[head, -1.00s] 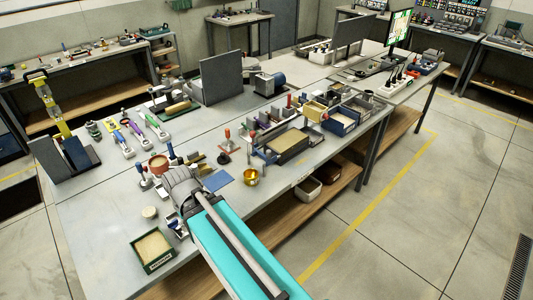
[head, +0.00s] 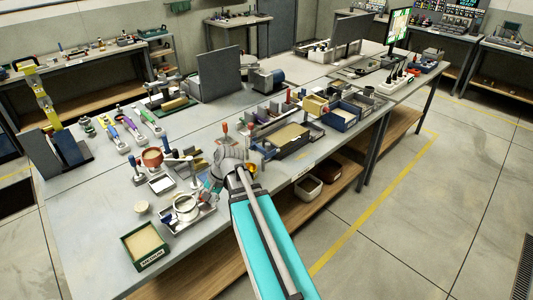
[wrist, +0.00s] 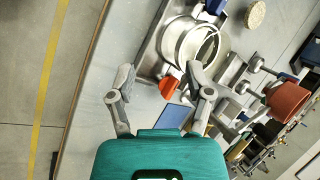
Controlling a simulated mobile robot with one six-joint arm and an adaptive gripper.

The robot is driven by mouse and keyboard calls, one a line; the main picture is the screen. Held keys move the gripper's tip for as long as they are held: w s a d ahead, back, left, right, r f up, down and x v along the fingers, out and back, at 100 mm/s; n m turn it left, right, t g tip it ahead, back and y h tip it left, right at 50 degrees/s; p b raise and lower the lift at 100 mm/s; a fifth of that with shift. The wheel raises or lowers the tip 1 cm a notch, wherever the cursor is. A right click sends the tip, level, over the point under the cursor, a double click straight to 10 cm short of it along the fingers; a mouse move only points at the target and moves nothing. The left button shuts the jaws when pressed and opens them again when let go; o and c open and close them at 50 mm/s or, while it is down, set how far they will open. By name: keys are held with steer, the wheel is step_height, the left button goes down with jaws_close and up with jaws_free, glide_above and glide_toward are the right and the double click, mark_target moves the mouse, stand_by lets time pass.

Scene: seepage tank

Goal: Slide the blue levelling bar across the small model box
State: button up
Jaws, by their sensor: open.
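A long, dark blue-edged box filled with sand (head: 288,138) lies right of centre on the bench in the head view; it looks like the small model box. I cannot single out the blue levelling bar with certainty. A flat blue piece (wrist: 173,117) lies on the bench between my finger bases in the wrist view. In the head view my gripper (head: 208,186) is small, left of the sand box and above the bench near the metal rings.
Metal rings (head: 185,206) stand in a metal tray at the front; they also show in the wrist view (wrist: 190,42). A green sand box (head: 145,246) sits at the front-left corner. A brown bowl (head: 152,157) and small tools crowd nearby. The bench's front edge is close.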

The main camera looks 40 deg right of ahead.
steer(key=w+d+f+m+t+y+b, duration=0.2)
steer(key=w+d+m+t+b, duration=0.15)
steer(key=d+m, duration=0.4)
steer(key=m+t+h+b, duration=0.1)
steer(key=m+t+b, duration=1.05)
steer(key=m, duration=0.35)
glide_toward(268, 150)
step_height(268, 150, up, 2)
steer(key=s+d, duration=0.2)
steer(key=s, duration=0.1)
steer(key=shift+w+r+g, duration=0.1)
steer(key=shift+r+g, duration=0.05)
steer(key=shift+g, duration=0.15)
steer(key=shift+w+a, duration=0.15)
steer(key=shift+w, duration=0.05)
steer(key=shift+x, duration=6.75)
